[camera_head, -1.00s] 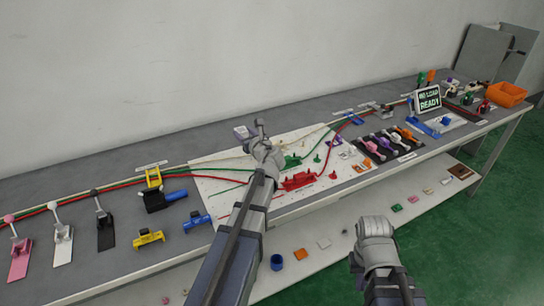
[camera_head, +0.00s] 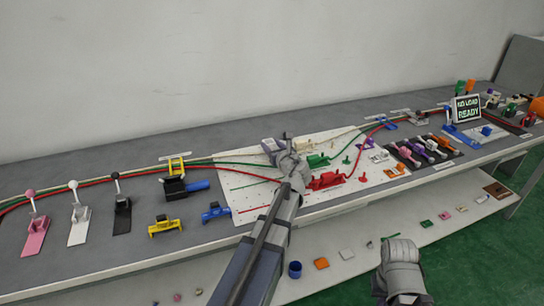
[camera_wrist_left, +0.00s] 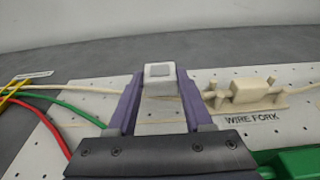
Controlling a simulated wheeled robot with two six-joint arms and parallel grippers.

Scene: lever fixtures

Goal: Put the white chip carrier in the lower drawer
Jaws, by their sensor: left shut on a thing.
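The white chip carrier (camera_wrist_left: 160,72) is a small white block with a grey square on top. It sits between the two purple fingers of my left gripper (camera_wrist_left: 160,97) in the left wrist view, and the gripper is shut on it. In the head view my left gripper (camera_head: 274,147) is over the back of the white perforated board; the carrier is too small to make out there. My right arm's end (camera_head: 402,262) shows at the bottom right, in front of the table; its fingers are not clear. I cannot make out a drawer in either view.
The perforated board (camera_head: 240,205) carries a red fixture (camera_head: 326,181), a green fixture (camera_head: 318,160) and a cream wire fork (camera_wrist_left: 245,92). Lever fixtures stand at left, including a pink one (camera_head: 36,232). A lower shelf (camera_head: 375,262) holds several small items. A READY sign (camera_head: 467,108) stands at right.

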